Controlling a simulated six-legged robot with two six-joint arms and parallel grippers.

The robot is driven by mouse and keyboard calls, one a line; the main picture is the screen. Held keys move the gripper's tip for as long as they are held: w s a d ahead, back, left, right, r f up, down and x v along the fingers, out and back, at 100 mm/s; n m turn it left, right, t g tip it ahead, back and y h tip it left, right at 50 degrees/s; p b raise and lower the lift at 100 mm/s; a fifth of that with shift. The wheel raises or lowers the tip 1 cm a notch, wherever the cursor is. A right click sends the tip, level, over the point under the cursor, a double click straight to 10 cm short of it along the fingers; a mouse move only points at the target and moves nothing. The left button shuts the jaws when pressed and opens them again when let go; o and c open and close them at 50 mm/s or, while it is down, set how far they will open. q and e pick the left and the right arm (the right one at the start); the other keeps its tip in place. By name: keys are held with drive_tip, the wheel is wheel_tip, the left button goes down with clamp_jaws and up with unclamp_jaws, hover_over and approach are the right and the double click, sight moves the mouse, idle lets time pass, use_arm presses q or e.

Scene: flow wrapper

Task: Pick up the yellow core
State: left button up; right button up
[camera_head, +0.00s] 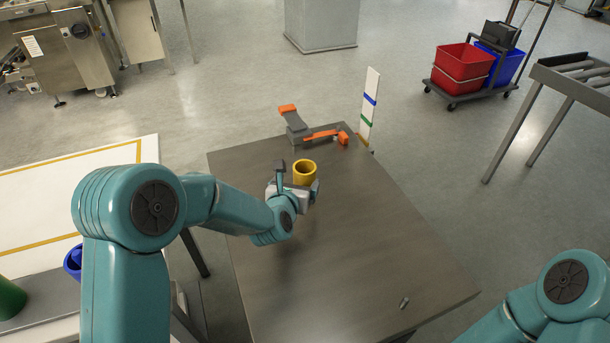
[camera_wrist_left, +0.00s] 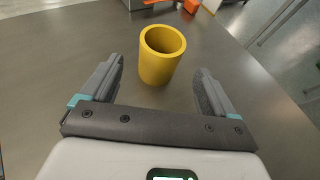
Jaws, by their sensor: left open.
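The yellow core (camera_head: 304,172) is a short hollow cylinder standing upright on the grey table (camera_head: 350,235). In the left wrist view the core (camera_wrist_left: 158,62) stands just ahead of my left gripper, roughly between the lines of its two fingers. My left gripper (camera_head: 297,180) is open and empty; its fingers (camera_wrist_left: 160,75) are spread wider than the core, and I see no contact. The core's far side is hidden. My right arm shows at the lower right of the head view, but its gripper is out of view.
An orange and grey tool (camera_head: 293,122) and an orange-handled item (camera_head: 325,135) lie at the table's far end. A small metal piece (camera_head: 404,303) lies near the front right corner. The table's middle is clear. A white board (camera_head: 90,185) with a yellow line is at the left.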

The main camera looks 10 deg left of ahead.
sight(307, 170)
use_arm(q)
drive_tip(key=x, duration=0.3)
drive_tip(key=shift+w, duration=0.25)
drive_tip(key=x, duration=0.5)
drive_tip(key=shift+w+d+f, duration=0.1)
drive_tip(key=shift+f, duration=0.25)
drive_tip(key=c, duration=1.1)
